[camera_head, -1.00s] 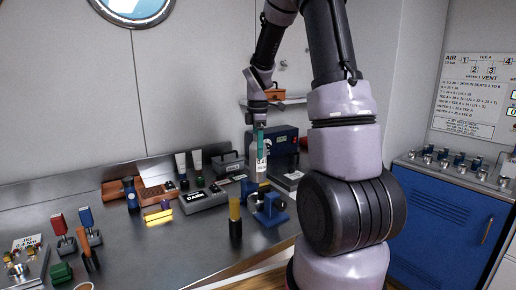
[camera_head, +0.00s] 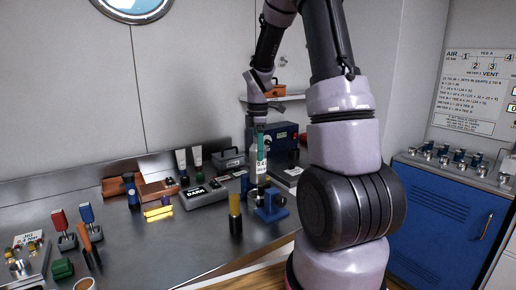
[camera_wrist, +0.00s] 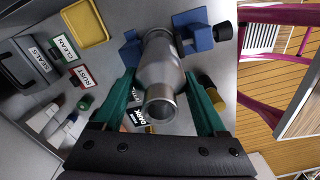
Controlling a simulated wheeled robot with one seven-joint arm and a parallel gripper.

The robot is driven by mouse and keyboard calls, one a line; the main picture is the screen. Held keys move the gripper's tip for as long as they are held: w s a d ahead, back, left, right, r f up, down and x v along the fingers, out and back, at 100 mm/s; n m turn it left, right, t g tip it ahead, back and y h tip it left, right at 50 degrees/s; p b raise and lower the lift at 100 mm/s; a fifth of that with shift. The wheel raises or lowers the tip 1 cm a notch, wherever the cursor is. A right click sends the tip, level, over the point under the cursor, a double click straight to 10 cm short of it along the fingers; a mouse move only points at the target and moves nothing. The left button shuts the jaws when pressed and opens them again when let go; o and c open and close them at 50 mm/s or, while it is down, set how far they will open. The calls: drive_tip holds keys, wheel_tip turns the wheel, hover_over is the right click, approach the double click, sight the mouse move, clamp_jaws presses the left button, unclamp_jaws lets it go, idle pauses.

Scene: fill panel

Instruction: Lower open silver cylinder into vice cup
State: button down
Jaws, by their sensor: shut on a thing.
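The silver cylinder (camera_wrist: 160,68) is held between the green fingers of my gripper (camera_wrist: 160,82), its open neck facing the wrist camera. In the head view, my gripper (camera_head: 262,146) holds the cylinder (camera_head: 259,177) roughly upright, with its lower end at the vice. The blue vice (camera_head: 271,208) stands on the bench, and its blue parts (camera_wrist: 200,30) show on both sides of the cylinder's far end in the wrist view. The cup is mostly hidden by the cylinder; I cannot tell how deep the cylinder sits or whether it touches.
A yellow-topped dark bottle (camera_head: 235,215) stands close left of the vice. A blue box (camera_head: 282,135) stands behind. The bench front left of the bottle is clear.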

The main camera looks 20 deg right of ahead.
sight(258, 170)
drive_tip(key=shift+f, duration=4.05)
unclamp_jaws()
wheel_tip(258, 170, up, 10)
drive_tip(key=shift+r, duration=0.4)
